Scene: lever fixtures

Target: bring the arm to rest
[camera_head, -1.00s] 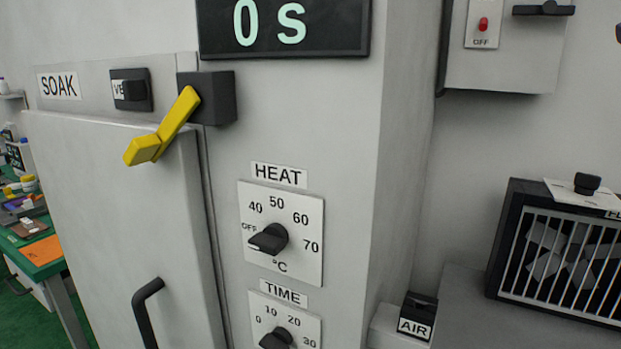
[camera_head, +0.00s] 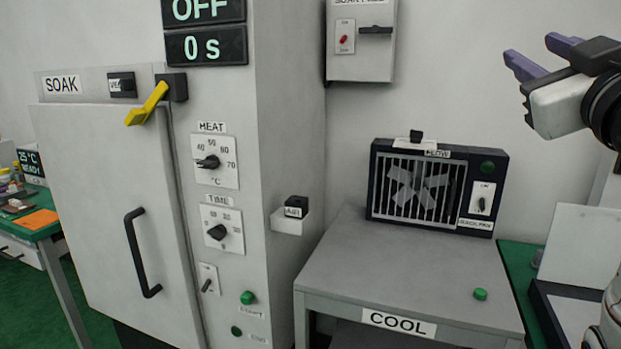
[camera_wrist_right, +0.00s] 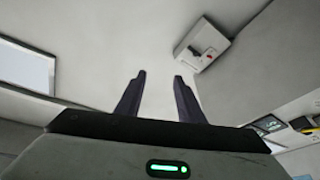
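My right gripper (camera_head: 543,58) is raised at the upper right of the head view, in front of the bare wall. Its two dark purple fingers are apart with nothing between them. In the right wrist view the fingers (camera_wrist_right: 159,92) also stand apart and empty. The right gripper touches no fixture. Part of my right arm shows at the right edge of the head view. My left gripper is not in view.
The SOAK cabinet (camera_head: 90,180) stands at left with a yellow lever (camera_head: 150,103) and a black door handle (camera_head: 139,250). A grey COOL table (camera_head: 400,270) carries a fan box (camera_head: 430,190). A wall switch box (camera_head: 375,60) hangs behind. Open air surrounds the right gripper.

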